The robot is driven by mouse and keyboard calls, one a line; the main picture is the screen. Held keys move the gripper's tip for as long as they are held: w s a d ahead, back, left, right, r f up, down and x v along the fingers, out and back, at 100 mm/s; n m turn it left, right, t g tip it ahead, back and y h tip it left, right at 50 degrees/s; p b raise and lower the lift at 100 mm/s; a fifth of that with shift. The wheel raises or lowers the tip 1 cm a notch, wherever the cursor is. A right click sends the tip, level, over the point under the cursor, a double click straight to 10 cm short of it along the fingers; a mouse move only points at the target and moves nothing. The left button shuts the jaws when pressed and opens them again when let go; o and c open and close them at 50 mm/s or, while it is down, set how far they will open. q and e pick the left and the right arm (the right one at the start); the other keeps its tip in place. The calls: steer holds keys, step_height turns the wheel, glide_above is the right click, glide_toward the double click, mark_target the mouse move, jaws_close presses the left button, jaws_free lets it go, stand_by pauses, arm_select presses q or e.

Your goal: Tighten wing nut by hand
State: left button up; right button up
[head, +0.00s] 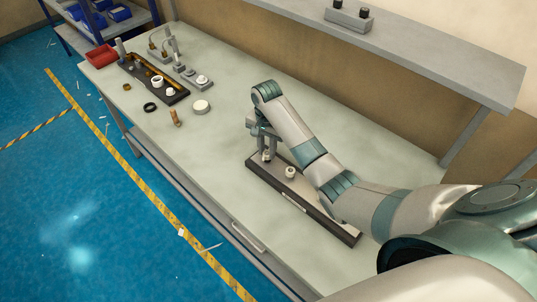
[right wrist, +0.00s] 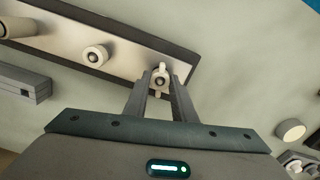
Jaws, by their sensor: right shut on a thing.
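A wing nut (right wrist: 161,78) sits on a stud at one end of a flat metal plate with a dark border (head: 331,228). The plate lies on the workbench; it also shows in the right wrist view (right wrist: 60,38). My right gripper (head: 266,158) reaches down over the plate's far-left end. In the right wrist view its fingers (right wrist: 161,85) stand on either side of the wing nut and are shut on it. A round pale fitting (head: 290,173) stands on the plate beside the gripper; it also shows in the right wrist view (right wrist: 95,56). My left gripper is not in view.
At the bench's far left are a dark tray (head: 177,98) with parts, a red bin (head: 101,55), a white round cap (head: 201,107), a black ring (head: 150,106) and a brown piece (head: 175,118). A raised shelf (head: 420,50) runs along the back. The bench between is clear.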

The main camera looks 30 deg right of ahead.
steer(key=shift+m, duration=0.3)
steer(key=shift+m, duration=0.4)
steer(key=o, duration=0.7)
steer(key=shift+c, duration=0.2)
steer(key=shift+r, duration=1.75)
steer(key=shift+o, duration=0.3)
steer(key=o, duration=0.5)
